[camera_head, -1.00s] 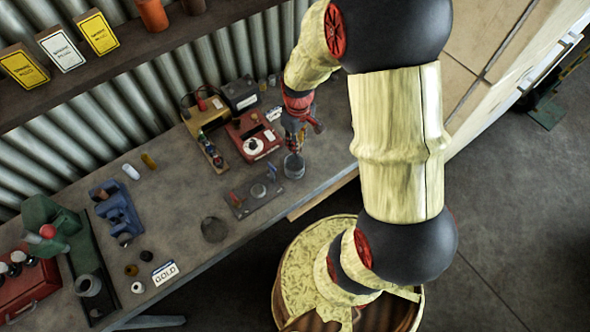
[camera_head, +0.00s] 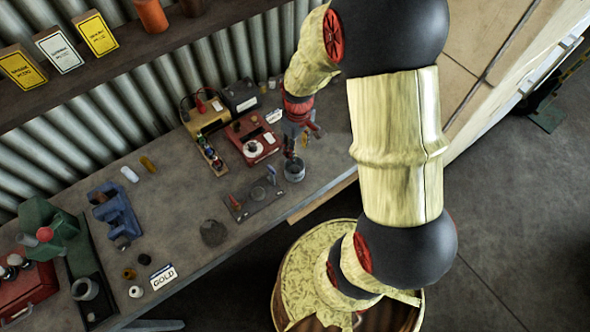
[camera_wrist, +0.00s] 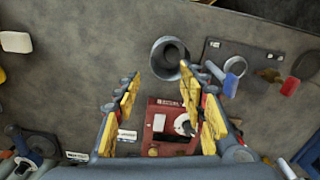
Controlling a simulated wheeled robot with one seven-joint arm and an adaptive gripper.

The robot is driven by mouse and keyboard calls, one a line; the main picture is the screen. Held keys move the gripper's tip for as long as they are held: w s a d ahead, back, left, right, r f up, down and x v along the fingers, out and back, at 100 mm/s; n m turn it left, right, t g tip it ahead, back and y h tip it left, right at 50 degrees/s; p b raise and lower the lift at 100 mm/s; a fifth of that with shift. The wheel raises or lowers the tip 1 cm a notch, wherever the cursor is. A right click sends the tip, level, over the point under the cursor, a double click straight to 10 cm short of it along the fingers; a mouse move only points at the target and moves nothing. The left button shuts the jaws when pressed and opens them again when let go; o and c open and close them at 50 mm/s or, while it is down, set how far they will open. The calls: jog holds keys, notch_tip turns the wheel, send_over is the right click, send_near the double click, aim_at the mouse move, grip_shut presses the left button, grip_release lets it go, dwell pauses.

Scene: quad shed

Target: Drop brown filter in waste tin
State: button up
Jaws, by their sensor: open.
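The grey waste tin (camera_head: 294,171) stands on the bench at the near edge, beside a dark tool plate. In the wrist view the tin (camera_wrist: 158,64) is upright, with its round mouth visible and a dark interior. My gripper (camera_wrist: 159,84) is open, with nothing held between its yellow-padded fingers. In the head view my gripper (camera_head: 291,146) is just behind and above the tin, partly blurred against the bench. I cannot tell which thing is the brown filter. A small amber-brown cylinder (camera_head: 147,163) lies on the bench, and a small brown ring (camera_head: 129,272) lies farther left.
A red device (camera_head: 252,138) stands behind the tin; it is beneath my fingers in the wrist view (camera_wrist: 165,120). The tool plate (camera_head: 255,203) carries coloured-handled tools. A blue holder (camera_head: 116,210), a GOLD label (camera_head: 163,275) and a green machine (camera_head: 45,225) are farther left. The mid-bench is mostly clear.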

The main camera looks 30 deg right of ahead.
notch_tip(320, 180, up, 12)
dwell(0.6)
dwell(0.5)
jog(key=s+a+r+m+t+b, duration=0.1)
jog(key=s+a+r+t+b, duration=0.1)
jog(key=s+a+b, duration=0.4)
jog(key=s+a+r+m+t+b, duration=0.1)
jog(key=s+a+r+t+b, duration=0.2)
jog(key=s+a+b, duration=0.3)
jog(key=shift+s+m+t, duration=0.15)
jog(key=shift+m+t, duration=0.15)
